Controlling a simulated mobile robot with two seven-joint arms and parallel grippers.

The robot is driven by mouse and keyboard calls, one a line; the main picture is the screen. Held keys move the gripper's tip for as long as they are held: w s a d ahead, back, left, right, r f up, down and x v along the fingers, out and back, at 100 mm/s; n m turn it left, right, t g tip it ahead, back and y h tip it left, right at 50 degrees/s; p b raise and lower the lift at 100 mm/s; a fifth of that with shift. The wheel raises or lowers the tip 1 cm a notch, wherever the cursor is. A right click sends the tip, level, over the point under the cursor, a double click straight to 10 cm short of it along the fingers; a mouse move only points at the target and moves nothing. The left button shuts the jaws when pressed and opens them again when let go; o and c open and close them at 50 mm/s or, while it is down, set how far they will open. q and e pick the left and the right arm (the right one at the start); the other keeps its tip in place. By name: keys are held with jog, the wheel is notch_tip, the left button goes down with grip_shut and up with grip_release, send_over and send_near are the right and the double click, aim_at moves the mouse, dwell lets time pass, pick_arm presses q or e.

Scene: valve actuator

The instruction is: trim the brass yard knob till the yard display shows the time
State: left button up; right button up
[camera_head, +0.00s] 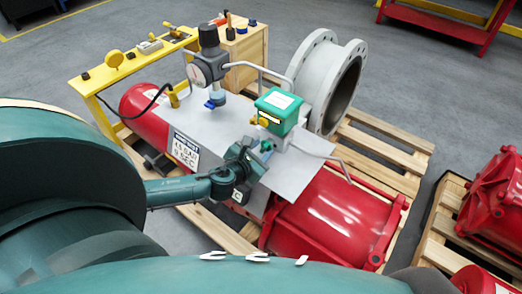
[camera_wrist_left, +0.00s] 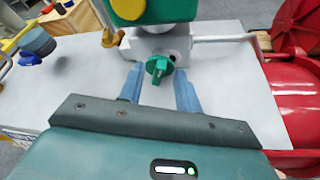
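A green box with a white top label (camera_head: 279,107) sits on the metal plate of the red actuator. A small brass-yellow knob (camera_head: 264,122) is on its near left side; a yellow round part (camera_wrist_left: 130,8) shows at the wrist view's top edge. A green knob (camera_head: 266,146) is below the box; the wrist view shows it (camera_wrist_left: 159,70) facing me. My left gripper (camera_wrist_left: 160,88) is open, its two blue fingers apart on either side of the green knob. In the head view the left gripper (camera_head: 254,158) is close to that knob; contact is unclear. I cannot pick out the yard display.
A round gauge (camera_head: 200,73) under a black cap stands left of the box, with metal tubes around. A white placard (camera_head: 186,150) appears to read "9 SEC" on its lower line. A yellow stand (camera_head: 130,67) is at the back left. A grey flanged pipe (camera_head: 328,82) stands behind.

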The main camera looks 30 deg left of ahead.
pick_arm(q)
jog(key=shift+w+f, duration=0.15)
jog(key=shift+w, duration=0.15)
jog(key=shift+c, duration=0.4)
grip_shut()
